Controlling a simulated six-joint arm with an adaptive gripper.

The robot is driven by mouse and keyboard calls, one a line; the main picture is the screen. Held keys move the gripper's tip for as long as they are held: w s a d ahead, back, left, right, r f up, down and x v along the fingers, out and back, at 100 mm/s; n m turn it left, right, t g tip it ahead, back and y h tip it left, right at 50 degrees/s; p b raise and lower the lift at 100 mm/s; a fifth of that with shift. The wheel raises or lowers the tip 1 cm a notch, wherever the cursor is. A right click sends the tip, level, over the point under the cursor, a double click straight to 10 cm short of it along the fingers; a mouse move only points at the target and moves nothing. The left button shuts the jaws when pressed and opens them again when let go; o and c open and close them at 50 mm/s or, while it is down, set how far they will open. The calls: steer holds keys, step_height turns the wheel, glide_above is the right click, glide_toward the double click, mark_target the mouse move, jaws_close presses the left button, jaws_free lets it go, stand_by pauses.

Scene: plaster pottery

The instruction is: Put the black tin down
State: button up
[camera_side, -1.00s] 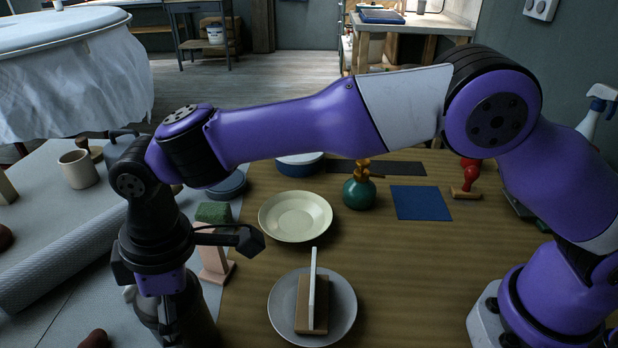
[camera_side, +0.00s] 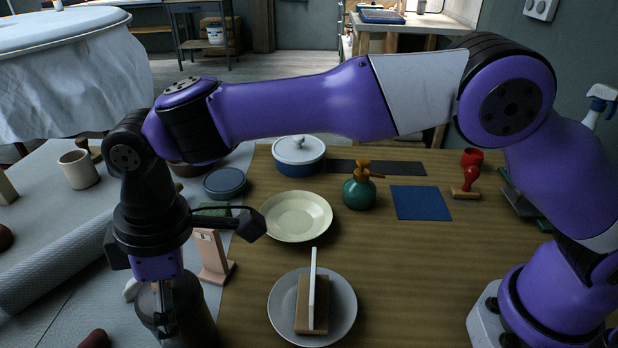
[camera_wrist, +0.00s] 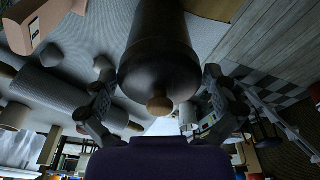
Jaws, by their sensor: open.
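The black tin (camera_side: 187,325) is a dark cylinder at the bottom left of the side view, upright, with its base cut off by the frame edge. In the wrist view the tin (camera_wrist: 160,62) fills the top middle, its rounded lid and wooden knob facing the camera. My gripper (camera_side: 168,296) is directly over the tin's top in the side view. In the wrist view my gripper (camera_wrist: 160,92) is open, one finger on each side of the lid, with gaps showing. What the tin's base rests on is hidden.
Right of the tin are a wooden stand (camera_side: 214,260), a grey plate (camera_side: 283,320) bearing a wooden block with an upright white piece, and a cream dish (camera_side: 270,225). A grey roll (camera_side: 60,250) lies left. A green bottle (camera_side: 359,192) and blue mat (camera_side: 422,203) are farther back.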

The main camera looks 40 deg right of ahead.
steer(key=r, duration=0.4)
steer(key=shift+s+d+r, duration=0.1)
steer(key=shift+d+r, duration=0.1)
steer(key=shift+d, duration=0.1)
steer(key=shift+w+d+r+m, duration=0.15)
steer(key=shift+d+r+m, duration=0.05)
steer(key=shift+d+r, duration=0.4)
steer(key=shift+w+d+r+m, duration=0.15)
steer(key=shift+d+r+m, duration=0.05)
steer(key=shift+d+r, duration=0.35)
steer(key=d+r+m+t, duration=0.2)
steer(key=d+r+m, duration=0.3)
steer(key=d, duration=0.8)
steer(key=s+d+f+m+t, duration=0.1)
steer(key=s+d+m, duration=0.3)
steer(key=d, duration=0.4)
steer(key=s+d+f+m+t+h, duration=0.1)
steer(key=s+d+f+m, duration=0.1)
steer(key=s+d, duration=0.4)
steer(key=d+m, duration=0.1)
steer(key=d, duration=0.2)
steer(key=shift+s+d+f+m+t+h, duration=0.25)
steer(key=shift+s+d+m+t+h, duration=0.05)
steer(key=shift+s+m+t, duration=0.1)
